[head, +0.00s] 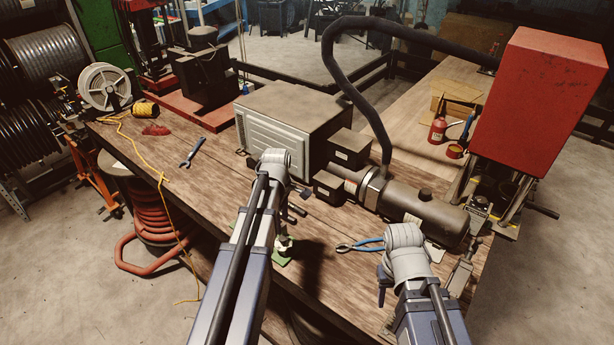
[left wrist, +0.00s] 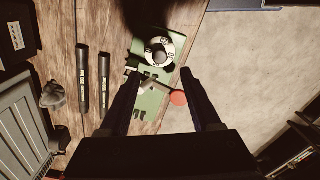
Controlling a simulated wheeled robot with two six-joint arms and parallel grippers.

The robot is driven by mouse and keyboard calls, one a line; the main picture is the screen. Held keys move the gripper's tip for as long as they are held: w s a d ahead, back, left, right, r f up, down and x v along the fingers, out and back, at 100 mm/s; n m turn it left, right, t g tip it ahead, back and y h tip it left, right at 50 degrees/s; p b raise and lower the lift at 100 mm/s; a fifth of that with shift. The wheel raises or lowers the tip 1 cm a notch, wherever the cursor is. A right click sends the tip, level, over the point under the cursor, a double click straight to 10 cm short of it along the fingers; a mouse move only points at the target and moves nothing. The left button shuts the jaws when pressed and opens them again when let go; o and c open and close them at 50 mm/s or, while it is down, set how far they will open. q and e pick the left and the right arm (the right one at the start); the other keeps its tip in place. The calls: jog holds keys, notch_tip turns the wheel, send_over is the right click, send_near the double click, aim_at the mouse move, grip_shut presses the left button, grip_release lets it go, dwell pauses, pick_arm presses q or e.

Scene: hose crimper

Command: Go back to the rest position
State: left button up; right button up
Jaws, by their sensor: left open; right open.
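My left gripper (left wrist: 160,72) is open in the left wrist view, with its two dark fingers apart and nothing held between them. Beyond the fingers is a green device (left wrist: 150,103) on the wooden table, with a round black-and-white dial (left wrist: 160,50) and a red knob (left wrist: 179,98). In the head view the green device (head: 283,252) shows partly beside my left arm, which hides my left gripper there. My right arm stands at the lower right of the head view; its gripper is hidden.
Two black cylinders (left wrist: 94,80) lie beside the green device. A grey box machine (head: 290,115), a dark cylinder (head: 425,210) with a hose and blue-handled pliers (head: 362,245) are on the workbench. A red box (head: 540,100) stands at right.

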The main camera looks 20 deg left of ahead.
pick_arm(q)
jog(key=s+d+f+m+b, duration=0.2)
jog(key=d+m, duration=0.2)
jog(key=d, duration=0.1)
jog(key=s+d+f+m+b, duration=0.2)
jog(key=s+d+m+b, duration=0.1)
jog(key=d+m, duration=0.1)
jog(key=s+d+f+m+b, duration=0.2)
jog(key=s+d+f+m, duration=0.1)
jog(key=d, duration=0.3)
jog(key=shift+f+m+y, duration=0.1)
jog(key=shift+m+y, duration=0.3)
jog(key=shift+m, duration=0.1)
pick_arm(e)
notch_tip(320, 180, down, 7)
jog(key=shift+f, duration=0.15)
notch_tip(320, 180, down, 4)
jog(key=b, duration=0.4)
pick_arm(q)
jog(key=s+d+f+m, duration=0.1)
jog(key=s+d+m, duration=0.1)
jog(key=m, duration=0.1)
jog(key=s+d+f+m, duration=0.1)
jog(key=s+d+m, duration=0.2)
jog(key=s+d+f+m, duration=0.2)
jog(key=d+m, duration=0.1)
jog(key=m, duration=0.1)
jog(key=shift+s, duration=0.3)
